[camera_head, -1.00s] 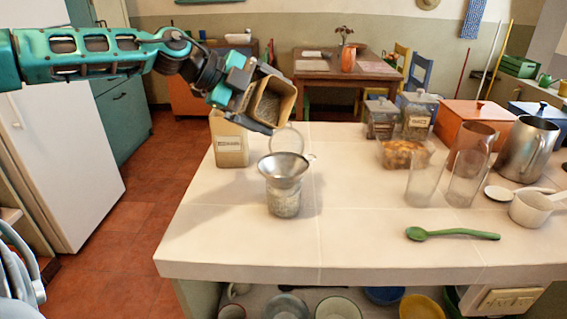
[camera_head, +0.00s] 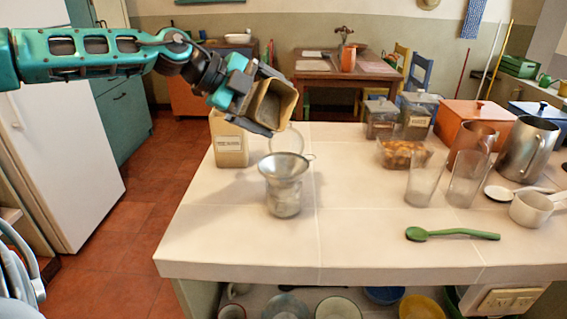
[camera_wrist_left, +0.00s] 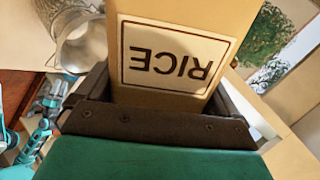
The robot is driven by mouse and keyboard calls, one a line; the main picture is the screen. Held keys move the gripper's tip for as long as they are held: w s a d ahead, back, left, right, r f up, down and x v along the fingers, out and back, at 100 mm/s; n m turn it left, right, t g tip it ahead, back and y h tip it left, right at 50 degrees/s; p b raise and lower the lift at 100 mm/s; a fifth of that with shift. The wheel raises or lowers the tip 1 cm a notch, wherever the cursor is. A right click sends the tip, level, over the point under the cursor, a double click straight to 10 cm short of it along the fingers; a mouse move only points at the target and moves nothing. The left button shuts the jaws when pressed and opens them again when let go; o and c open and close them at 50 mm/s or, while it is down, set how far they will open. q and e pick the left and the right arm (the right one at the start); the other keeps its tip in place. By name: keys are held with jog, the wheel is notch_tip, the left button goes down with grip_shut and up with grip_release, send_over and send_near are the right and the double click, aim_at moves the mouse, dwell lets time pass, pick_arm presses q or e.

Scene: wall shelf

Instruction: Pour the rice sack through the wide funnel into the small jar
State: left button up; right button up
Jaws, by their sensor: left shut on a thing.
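My left gripper (camera_head: 252,102) is shut on the tan rice sack (camera_head: 287,92) and holds it tilted above the counter, its open mouth toward the head camera. In the left wrist view the sack (camera_wrist_left: 165,28) shows an upside-down RICE label between the fingers (camera_wrist_left: 165,100). The metal wide funnel (camera_head: 284,165) sits upright on the small clear jar (camera_head: 284,203), below the sack. In the left wrist view a round metal rim, seemingly the funnel's (camera_wrist_left: 86,45), shows left of the sack. No falling stream is clear. My right gripper is not in view.
A second tan sack (camera_head: 229,143) stands behind and left of the funnel. A clear round rim (camera_head: 287,141) shows behind it. Two glasses (camera_head: 423,178), a green spoon (camera_head: 452,234) and a metal pitcher (camera_head: 527,150) stand or lie to the right. The front counter is clear.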

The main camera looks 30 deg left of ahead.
pick_arm(q)
jog(key=shift+s+d+f+m+y+b, duration=0.1)
jog(key=shift+d+f+m+y+b, duration=0.2)
jog(key=shift+f+m+y+b, duration=0.15)
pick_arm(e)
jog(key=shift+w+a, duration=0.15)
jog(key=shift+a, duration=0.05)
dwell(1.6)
pick_arm(q)
jog(key=shift+s+d+f+y+b, duration=0.15)
jog(key=shift+y+b, duration=0.1)
jog(key=shift+b, duration=0.15)
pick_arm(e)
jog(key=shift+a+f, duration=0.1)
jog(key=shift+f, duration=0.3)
pick_arm(q)
jog(key=shift+m+t+b, duration=0.25)
jog(key=shift+t+b, duration=0.05)
jog(key=shift+b, duration=0.15)
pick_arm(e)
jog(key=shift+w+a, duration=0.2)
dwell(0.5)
